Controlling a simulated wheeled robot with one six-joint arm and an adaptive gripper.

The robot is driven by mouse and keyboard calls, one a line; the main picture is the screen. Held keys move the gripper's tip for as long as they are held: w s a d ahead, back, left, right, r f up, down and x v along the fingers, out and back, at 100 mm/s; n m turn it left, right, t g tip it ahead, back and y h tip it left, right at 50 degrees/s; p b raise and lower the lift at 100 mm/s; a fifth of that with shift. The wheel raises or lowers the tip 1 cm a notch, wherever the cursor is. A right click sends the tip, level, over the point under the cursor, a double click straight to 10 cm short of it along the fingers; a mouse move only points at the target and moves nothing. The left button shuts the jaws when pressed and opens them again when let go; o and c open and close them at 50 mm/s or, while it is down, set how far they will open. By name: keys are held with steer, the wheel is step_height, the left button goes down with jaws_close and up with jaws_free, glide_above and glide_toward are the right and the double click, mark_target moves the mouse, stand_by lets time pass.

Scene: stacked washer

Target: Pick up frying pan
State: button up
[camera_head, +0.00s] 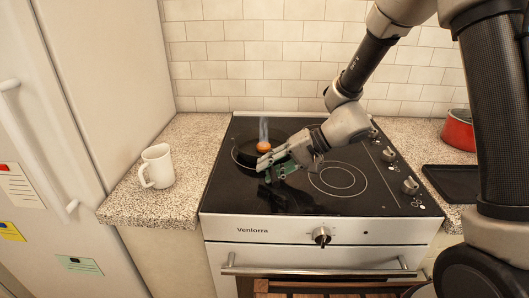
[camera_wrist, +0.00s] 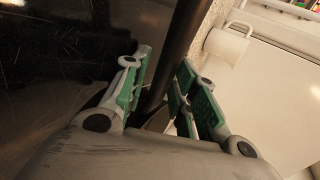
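The dark frying pan (camera_head: 246,157) sits on the back left burner of the black cooktop. It is low and hard to separate from the glass. My gripper (camera_head: 268,168) is at its right front side, fingers pointing left, low over the cooktop. In the wrist view my gripper (camera_wrist: 165,62) has its two green-padded fingers apart. A dark bar, which looks like the pan's handle (camera_wrist: 184,32), runs between them. I cannot tell whether the pads touch it. The handle is hidden by my gripper in the head view.
An orange-and-grey object (camera_head: 263,146) stands by the pan. A white mug (camera_head: 157,167) stands on the left counter and also shows in the wrist view (camera_wrist: 227,46). A red pot (camera_head: 459,130) and a black tray (camera_head: 455,182) are on the right. The front burners are clear.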

jaws_close()
steer(key=shift+r, duration=0.1)
